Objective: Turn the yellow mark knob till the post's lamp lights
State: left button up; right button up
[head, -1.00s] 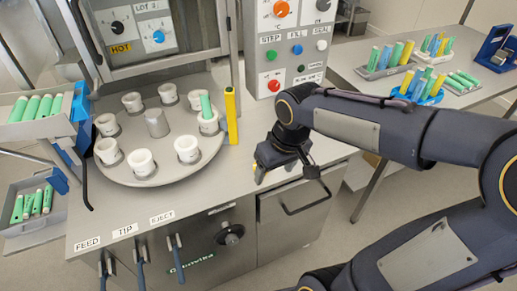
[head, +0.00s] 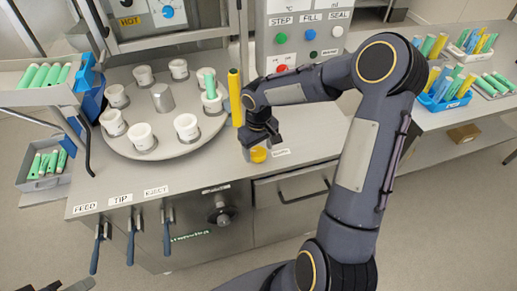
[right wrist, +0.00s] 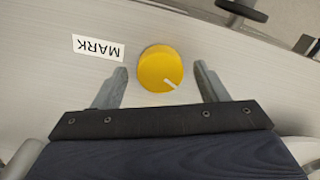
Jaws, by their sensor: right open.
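The yellow mark knob (head: 259,155) sits on the grey machine top near its front right edge. At the lower left edge, dark parts may be my left gripper, too cut off to tell.
A round turntable (head: 165,146) with several white cups is left of the post. A control box (head: 305,30) with coloured knobs stands behind my right arm. Levers (head: 130,240) hang at the front. A side table at right holds racks of tubes.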

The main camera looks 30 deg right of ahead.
jog(key=shift+f, duration=0.45)
jog(key=c, duration=1)
jog(key=shift+n, duration=0.5)
jog(key=o, duration=1)
